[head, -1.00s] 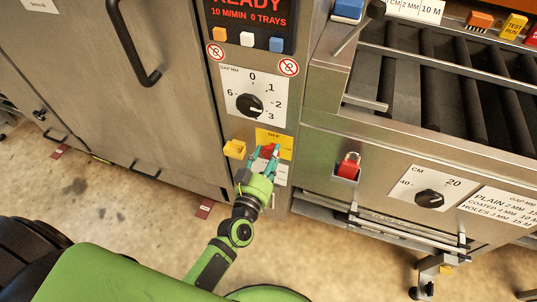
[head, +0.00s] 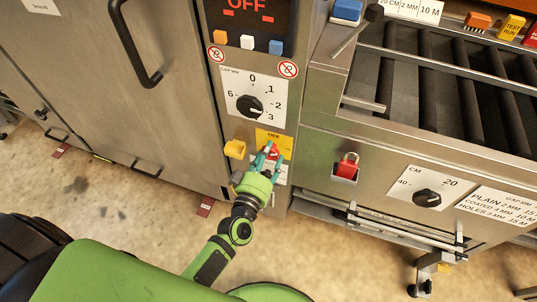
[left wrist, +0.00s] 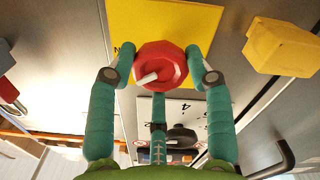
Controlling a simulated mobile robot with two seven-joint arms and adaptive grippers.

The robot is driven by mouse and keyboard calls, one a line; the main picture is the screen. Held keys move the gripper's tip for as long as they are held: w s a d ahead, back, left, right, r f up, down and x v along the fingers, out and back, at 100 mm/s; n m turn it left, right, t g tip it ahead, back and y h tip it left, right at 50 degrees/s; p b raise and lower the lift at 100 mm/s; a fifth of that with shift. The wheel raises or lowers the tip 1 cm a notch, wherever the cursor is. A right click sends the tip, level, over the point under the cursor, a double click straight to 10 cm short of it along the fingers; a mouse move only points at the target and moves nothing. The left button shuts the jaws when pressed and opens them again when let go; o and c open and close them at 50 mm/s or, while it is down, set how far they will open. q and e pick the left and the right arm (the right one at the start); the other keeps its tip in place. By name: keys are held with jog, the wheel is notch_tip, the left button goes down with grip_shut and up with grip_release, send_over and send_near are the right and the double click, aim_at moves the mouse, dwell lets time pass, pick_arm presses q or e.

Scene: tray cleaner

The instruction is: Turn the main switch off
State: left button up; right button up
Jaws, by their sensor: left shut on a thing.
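The main switch is a red knob (left wrist: 162,68) with a pale pointer bar, on a yellow plate (left wrist: 190,18) on the machine's steel front. In the head view the red knob (head: 274,153) shows between the fingers, below the "OFF" label on the yellow plate (head: 283,141). My left gripper (head: 270,152) is shut on the knob. In the left wrist view its teal fingers (left wrist: 165,66) press the knob from both sides, and the pointer bar lies slanted. The display (head: 247,17) above reads "OFF" in red. My right gripper is not in view.
A yellow block-shaped part (head: 235,149) sticks out just left of the switch. A gap dial (head: 250,106) is above it.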

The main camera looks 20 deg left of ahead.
pick_arm(q)
jog(key=n, duration=0.7)
jog(key=n+b, duration=0.1)
jog(key=n, duration=0.3)
jog(key=shift+w+a+r, duration=0.15)
jog(key=shift+a+r, duration=0.05)
jog(key=shift+a, duration=0.2)
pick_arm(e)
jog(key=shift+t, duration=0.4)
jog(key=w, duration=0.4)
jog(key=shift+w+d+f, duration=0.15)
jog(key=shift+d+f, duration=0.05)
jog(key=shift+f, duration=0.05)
pick_arm(q)
jog(key=shift+n, duration=0.3)
jog(key=o, duration=1.1)
jog(key=shift+f, duration=0.2)
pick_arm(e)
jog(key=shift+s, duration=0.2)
pick_arm(q)
jog(key=shift+d, duration=0.1)
